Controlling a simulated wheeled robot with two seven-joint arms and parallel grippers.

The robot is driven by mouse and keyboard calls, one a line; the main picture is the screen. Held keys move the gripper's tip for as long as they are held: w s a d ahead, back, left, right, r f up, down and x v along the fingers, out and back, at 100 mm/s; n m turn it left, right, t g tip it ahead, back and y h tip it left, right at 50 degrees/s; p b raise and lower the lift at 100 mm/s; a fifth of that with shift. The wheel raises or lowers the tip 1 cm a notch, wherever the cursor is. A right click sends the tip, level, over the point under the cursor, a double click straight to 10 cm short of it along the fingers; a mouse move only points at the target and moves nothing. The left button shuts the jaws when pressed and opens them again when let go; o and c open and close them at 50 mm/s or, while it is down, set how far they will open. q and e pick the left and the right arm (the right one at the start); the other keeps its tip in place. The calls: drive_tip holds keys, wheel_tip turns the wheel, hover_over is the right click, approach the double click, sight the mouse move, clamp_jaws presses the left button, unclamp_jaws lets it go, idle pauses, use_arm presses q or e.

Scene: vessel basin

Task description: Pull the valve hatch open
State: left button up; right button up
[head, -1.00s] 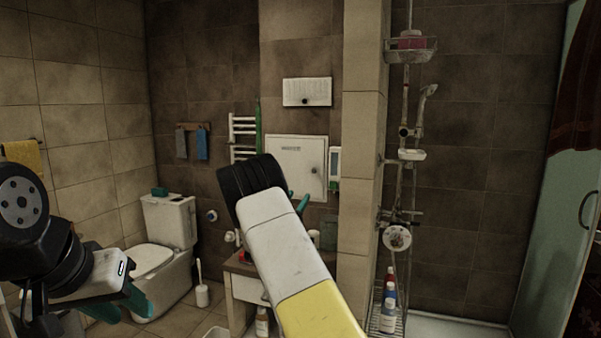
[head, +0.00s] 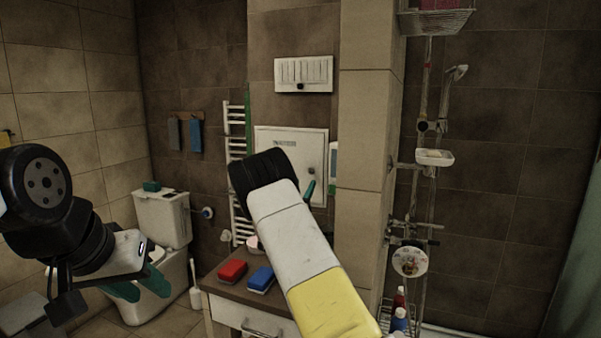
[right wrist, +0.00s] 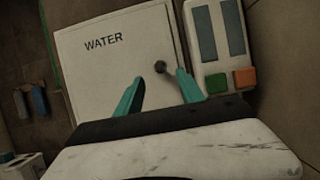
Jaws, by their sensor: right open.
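The valve hatch (head: 275,141) is a pale square door on the tiled wall, lettered "WATER" in the right wrist view (right wrist: 85,75). It looks closed. Its small dark round knob (right wrist: 161,67) is near the right edge and also shows in the head view (head: 311,171). My right gripper (right wrist: 158,84) has its teal fingers apart in front of the door, with the knob just beyond and between the tips; contact cannot be told. In the head view my right arm hides the door's lower part. My left gripper (head: 142,286) is low at the left, away from the hatch, its teal fingers seen edge-on.
A device with orange and green buttons (right wrist: 222,50) is on the wall right of the hatch. A towel rail (head: 236,150) is to the left, a tiled pillar (head: 365,160) to the right.

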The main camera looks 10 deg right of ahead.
sight(311, 172)
drive_tip(key=x, duration=0.7)
drive_tip(key=shift+w+d, duration=0.15)
clamp_jaws()
drive_tip(key=shift+r, duration=0.1)
idle(1.1)
